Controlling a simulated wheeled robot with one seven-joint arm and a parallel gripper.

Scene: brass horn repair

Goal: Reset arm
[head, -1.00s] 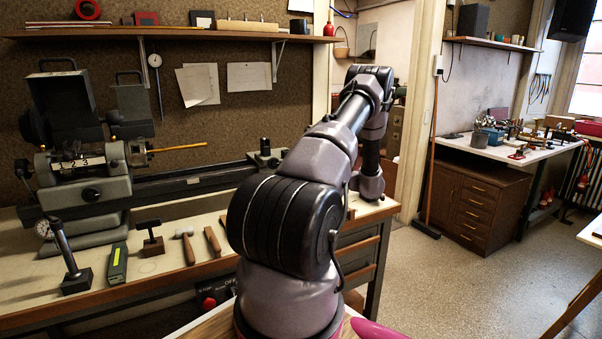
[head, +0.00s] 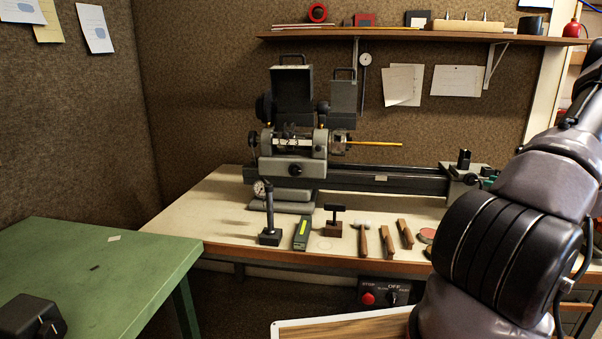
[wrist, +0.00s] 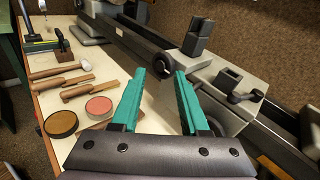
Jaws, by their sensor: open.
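My arm (head: 500,240) fills the right side of the head view and reaches toward the right end of the workbench. My gripper (wrist: 170,70) shows in the wrist view with its two green fingers apart and nothing between them. It is over the bench top, close to the grey lathe bed. The small lathe (head: 295,165) stands along the back of the workbench (head: 215,200). Its tailstock end is beyond the fingers in the wrist view. In the head view, the gripper is mostly cut off or hidden at the right edge.
Wooden-handled tools (wrist: 60,82), a pink round tin (wrist: 99,107) and a dark-rimmed round tin (wrist: 61,124) lie left of the fingers. A dial gauge stand (head: 269,225) is at the bench front. A green table (head: 110,265) stands left, mostly clear.

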